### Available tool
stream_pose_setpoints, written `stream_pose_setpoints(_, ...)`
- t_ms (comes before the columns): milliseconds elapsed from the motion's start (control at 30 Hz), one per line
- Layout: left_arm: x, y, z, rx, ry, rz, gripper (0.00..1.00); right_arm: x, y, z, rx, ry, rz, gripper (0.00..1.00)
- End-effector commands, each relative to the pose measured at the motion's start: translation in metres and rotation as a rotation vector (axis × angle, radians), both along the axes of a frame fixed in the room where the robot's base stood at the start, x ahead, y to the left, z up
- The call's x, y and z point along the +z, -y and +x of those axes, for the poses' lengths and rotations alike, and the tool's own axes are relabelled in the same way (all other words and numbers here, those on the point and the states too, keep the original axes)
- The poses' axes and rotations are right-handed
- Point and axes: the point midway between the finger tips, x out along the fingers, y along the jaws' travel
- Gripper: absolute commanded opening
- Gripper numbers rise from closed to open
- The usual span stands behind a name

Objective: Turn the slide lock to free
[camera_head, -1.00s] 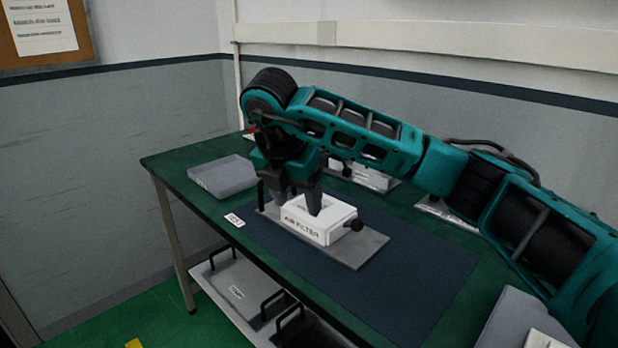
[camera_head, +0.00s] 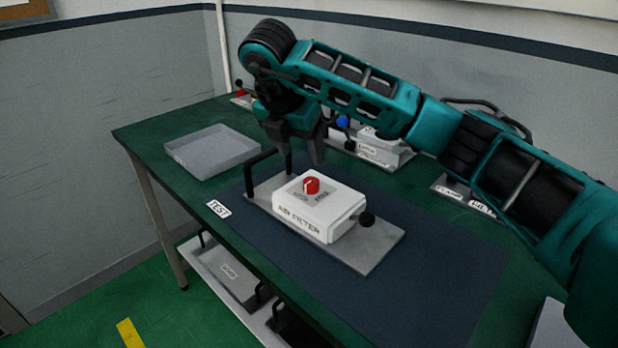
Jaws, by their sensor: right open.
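A white box labelled AIR FILTER (camera_head: 318,215) sits on a grey metal plate (camera_head: 372,258) on the dark mat. A red knob (camera_head: 311,186) stands on top of the box, with small labels beside it that are too small to read. A black ball-ended handle (camera_head: 367,219) sticks out of the box's right side. My right gripper (camera_head: 303,160) is open and empty, pointing down behind and above the box, apart from the knob. A black bar handle (camera_head: 264,165) rises at the plate's left end. My left gripper is not in view.
A grey empty tray (camera_head: 213,152) lies at the back left of the green table (camera_head: 150,135). A TEST label (camera_head: 218,208) lies at the mat's left edge. Other units with a blue knob (camera_head: 343,122) stand behind my right arm. The front of the mat (camera_head: 420,290) is clear.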

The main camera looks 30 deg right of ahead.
Motion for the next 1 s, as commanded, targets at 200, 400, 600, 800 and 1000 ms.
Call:
stream_pose_setpoints(200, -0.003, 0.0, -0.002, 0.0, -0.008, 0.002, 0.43, -0.045, 0.017, 0.009, -0.003, -0.004, -0.003, 0.61)
stream_pose_setpoints(400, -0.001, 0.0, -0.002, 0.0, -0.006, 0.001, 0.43, -0.074, 0.026, 0.017, -0.001, -0.002, -0.002, 0.61)
stream_pose_setpoints(600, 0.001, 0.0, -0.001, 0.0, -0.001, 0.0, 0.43, -0.087, 0.03, 0.02, 0.0, -0.001, -0.001, 0.61)
stream_pose_setpoints(800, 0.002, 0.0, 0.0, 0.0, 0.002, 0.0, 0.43, -0.088, 0.031, 0.02, 0.0, 0.001, -0.001, 0.61)
stream_pose_setpoints(1000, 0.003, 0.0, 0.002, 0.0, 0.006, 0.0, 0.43, -0.088, 0.03, 0.02, 0.0, 0.001, -0.001, 0.49)
